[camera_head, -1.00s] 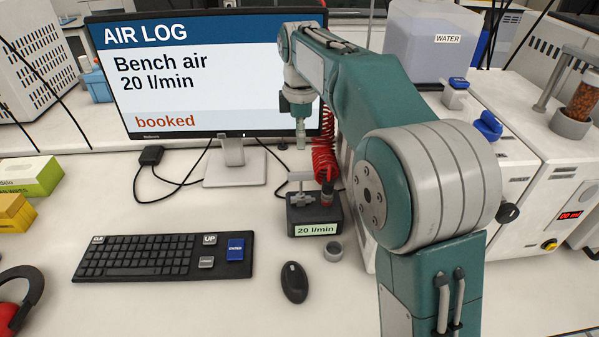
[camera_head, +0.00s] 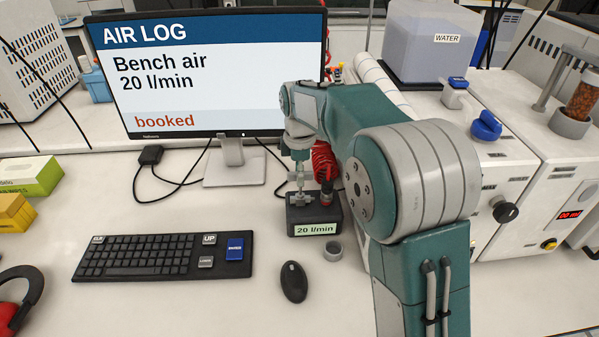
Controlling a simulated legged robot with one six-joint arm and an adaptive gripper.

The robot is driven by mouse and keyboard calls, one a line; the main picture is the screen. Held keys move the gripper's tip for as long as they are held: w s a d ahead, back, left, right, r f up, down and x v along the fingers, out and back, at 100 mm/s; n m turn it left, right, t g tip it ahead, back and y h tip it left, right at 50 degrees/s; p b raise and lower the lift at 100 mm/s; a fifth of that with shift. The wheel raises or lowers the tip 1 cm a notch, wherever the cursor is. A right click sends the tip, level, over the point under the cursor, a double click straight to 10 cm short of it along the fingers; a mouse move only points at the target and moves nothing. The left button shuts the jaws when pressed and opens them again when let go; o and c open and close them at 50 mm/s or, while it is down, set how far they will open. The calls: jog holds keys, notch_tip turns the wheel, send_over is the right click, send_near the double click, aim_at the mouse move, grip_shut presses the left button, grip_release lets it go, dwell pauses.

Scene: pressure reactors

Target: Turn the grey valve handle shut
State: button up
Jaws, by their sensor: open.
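The grey valve handle (camera_head: 301,196) sits on top of a dark block (camera_head: 314,218) labelled "20 l/min", in front of the monitor.
The monitor (camera_head: 215,70) reads "AIR LOG, Bench air 20 l/min, booked". A keyboard (camera_head: 160,257), a mouse (camera_head: 293,282) and a small grey ring (camera_head: 333,251) lie in front. White machines (camera_head: 505,185) stand at the right. The bench front is clear between keyboard and mouse.

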grip_shut()
jog(key=shift+m, duration=0.3)
jog(key=m, duration=1.2)
jog(key=shift+m, duration=2.6)
